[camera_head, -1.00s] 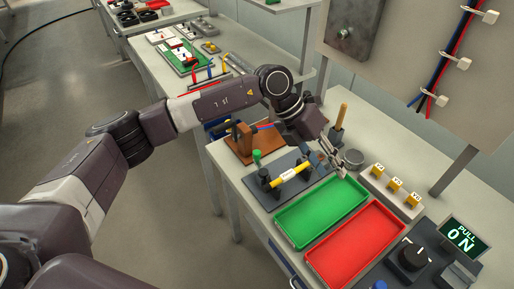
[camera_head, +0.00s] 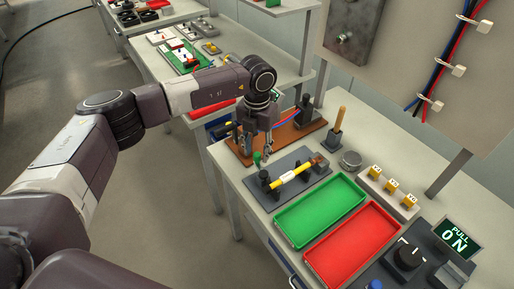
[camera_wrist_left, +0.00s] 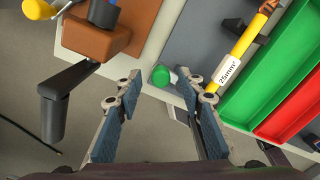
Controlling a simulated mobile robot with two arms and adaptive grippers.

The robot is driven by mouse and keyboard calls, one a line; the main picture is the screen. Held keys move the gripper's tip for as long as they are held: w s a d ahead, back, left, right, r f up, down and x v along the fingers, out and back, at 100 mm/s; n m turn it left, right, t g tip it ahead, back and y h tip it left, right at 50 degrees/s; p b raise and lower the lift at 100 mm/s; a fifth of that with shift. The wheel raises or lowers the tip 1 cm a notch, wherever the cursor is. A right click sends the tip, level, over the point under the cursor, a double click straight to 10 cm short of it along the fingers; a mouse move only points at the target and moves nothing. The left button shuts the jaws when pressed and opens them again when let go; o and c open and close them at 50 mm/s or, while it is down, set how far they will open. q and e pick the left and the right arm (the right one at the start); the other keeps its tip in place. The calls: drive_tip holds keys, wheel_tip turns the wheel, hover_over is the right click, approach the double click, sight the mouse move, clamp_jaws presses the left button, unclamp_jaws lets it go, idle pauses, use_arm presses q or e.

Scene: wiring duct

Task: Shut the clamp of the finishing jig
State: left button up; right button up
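The finishing jig (camera_head: 290,189) is a dark grey plate on the bench. A yellow cable (camera_head: 292,180) with a white label lies across its dark supports; the label reads 25mm² in the left wrist view (camera_wrist_left: 229,70). The clamp's green knob (camera_head: 257,158) stands at the jig's left back corner. The knob shows in the left wrist view (camera_wrist_left: 160,76), on a short light stem. My left gripper (camera_head: 264,154) points down close to the knob. Its two fingers are apart with the knob seen between their tips; I cannot tell whether they touch it. My right gripper is out of view.
A green tray (camera_head: 321,209) and a red tray (camera_head: 355,246) lie right of the jig. A brown wooden block device (camera_head: 299,134) stands behind my gripper. A wooden handle (camera_head: 339,118), a round tin (camera_head: 350,160) and a pull tester (camera_head: 409,255) are further right.

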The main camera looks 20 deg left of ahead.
use_arm(q)
drive_tip(key=shift+f, duration=0.2)
clamp_jaws()
idle(0.3)
drive_tip(key=shift+s+a+n+b, duration=0.2)
drive_tip(key=shift+s+n+b, duration=0.6)
drive_tip(key=shift+n, duration=1.5)
drive_tip(key=shift+s+a+n+b, duration=0.2)
drive_tip(key=shift+s+n+b, duration=0.5)
drive_tip(key=shift+n, duration=1.6)
drive_tip(key=shift+s+a+n+b, duration=0.3)
drive_tip(key=shift+s+n, duration=0.85)
drive_tip(key=shift+n, duration=1.15)
drive_tip(key=shift+d, duration=0.1)
